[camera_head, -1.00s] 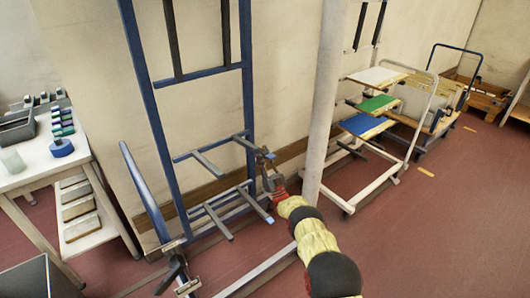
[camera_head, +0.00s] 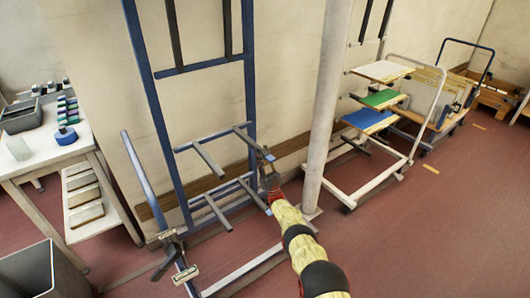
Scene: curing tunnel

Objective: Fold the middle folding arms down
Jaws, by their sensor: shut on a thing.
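The blue rack (camera_head: 158,110) stands against the wall with folding arms in pairs. The middle folding arms stick out from a blue crossbar. The left middle arm (camera_head: 208,159) is free along its length, and the right middle arm (camera_head: 249,138) ends at my gripper (camera_head: 267,163). My gripper is shut at the outer end of the right middle arm; its fingertips are small and partly blurred together. The lower folding arms (camera_head: 217,213) also stick out, just below. The upper folding arms (camera_head: 173,40) lie upright along the frame.
A pale post (camera_head: 325,110) stands close to the right of my arm. Beyond it is a white-framed rack with coloured boards (camera_head: 378,98). A white table (camera_head: 45,150) and a grey bin (camera_head: 45,272) are at left. Red floor is clear at right.

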